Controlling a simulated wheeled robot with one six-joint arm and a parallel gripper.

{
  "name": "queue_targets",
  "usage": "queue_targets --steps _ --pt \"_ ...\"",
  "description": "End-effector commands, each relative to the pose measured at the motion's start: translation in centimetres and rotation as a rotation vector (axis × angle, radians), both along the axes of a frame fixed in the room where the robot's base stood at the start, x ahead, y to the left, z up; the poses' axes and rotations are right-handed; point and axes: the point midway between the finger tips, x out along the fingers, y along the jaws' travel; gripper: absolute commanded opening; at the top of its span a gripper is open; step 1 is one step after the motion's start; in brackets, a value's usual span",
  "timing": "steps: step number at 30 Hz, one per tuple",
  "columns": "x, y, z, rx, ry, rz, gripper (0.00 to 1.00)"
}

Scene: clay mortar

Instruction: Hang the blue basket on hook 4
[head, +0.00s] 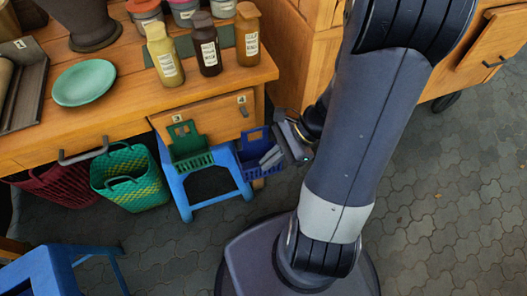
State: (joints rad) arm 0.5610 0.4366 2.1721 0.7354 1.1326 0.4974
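The blue basket (250,143) is upright below the front edge of the wooden table, right of a green basket (190,160). A small label 4 (241,99) is on the table front above it.
A blue stool (184,193) stands below the baskets. A woven green basket (130,190) and a dark red basket (62,186) are to the left. Bottles (208,55) and a green plate (84,83) stand on the table. Paved floor (445,200) is open at right.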

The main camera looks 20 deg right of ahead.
Motion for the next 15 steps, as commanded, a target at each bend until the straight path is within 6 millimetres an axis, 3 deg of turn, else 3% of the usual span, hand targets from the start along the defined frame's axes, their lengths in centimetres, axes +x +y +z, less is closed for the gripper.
queue_targets --steps 5,15 --pt "-0.4 -0.1 -0.3 0.0 -0.001 0.022 0.0" --pt "1.4 -0.1 -0.5 -0.001 -0.001 0.021 0.0"
